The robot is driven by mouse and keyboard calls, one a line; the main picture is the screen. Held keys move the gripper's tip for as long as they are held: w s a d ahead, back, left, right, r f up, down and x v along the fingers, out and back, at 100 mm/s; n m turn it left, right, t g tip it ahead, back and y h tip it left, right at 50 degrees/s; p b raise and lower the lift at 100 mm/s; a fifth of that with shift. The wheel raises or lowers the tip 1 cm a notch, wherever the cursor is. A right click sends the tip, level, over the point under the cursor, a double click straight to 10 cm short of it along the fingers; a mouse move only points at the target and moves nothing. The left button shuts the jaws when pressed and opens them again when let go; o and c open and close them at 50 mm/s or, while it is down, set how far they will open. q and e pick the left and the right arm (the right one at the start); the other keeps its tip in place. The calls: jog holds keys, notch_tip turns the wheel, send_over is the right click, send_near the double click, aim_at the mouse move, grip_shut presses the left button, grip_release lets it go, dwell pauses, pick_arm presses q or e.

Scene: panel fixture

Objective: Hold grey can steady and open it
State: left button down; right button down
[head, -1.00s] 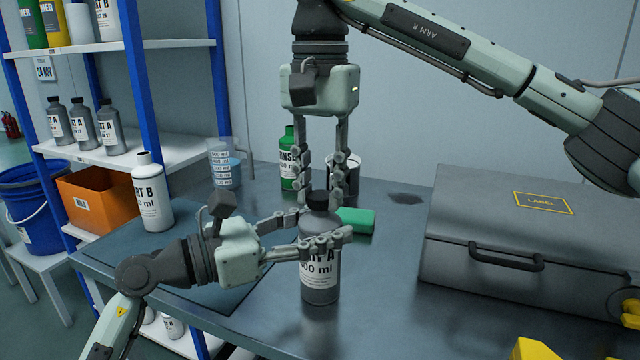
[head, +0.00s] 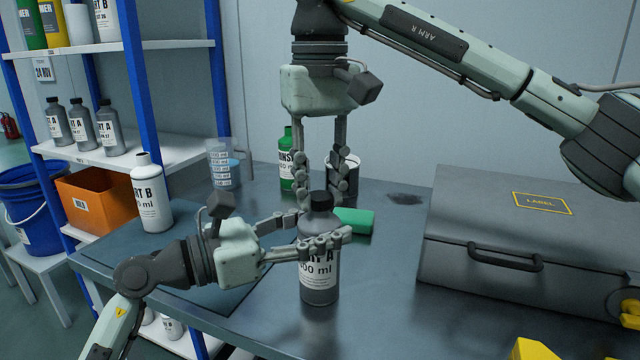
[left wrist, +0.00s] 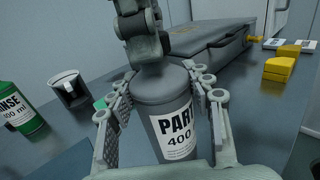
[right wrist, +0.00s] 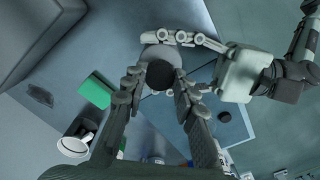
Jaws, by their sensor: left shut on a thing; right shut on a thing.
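The grey can (head: 320,285), labelled "PART A", stands upright on the bench. It also shows in the left wrist view (left wrist: 170,100). Its black cap (head: 319,201) is on its top and shows between the right fingers in the right wrist view (right wrist: 160,75). My left gripper (head: 330,242) is shut around the can's upper body from the left side. My right gripper (head: 321,197) points straight down from above and is shut on the cap. In the left wrist view the right gripper hides the cap. Whether the cap is loosened cannot be seen.
A green block (head: 355,221), a metal cup (head: 342,177) and a green rinse bottle (head: 286,160) are behind the can. A large grey case (head: 530,230) fills the right. A white bottle (head: 151,195) stands at left on a dark mat (head: 120,250).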

aim_at(320, 195)
jog(key=shift+r, duration=0.2)
jog(key=shift+r, duration=0.95)
jog(key=shift+r, duration=2)
pick_arm(q)
jog(key=c, duration=0.6)
grip_release()
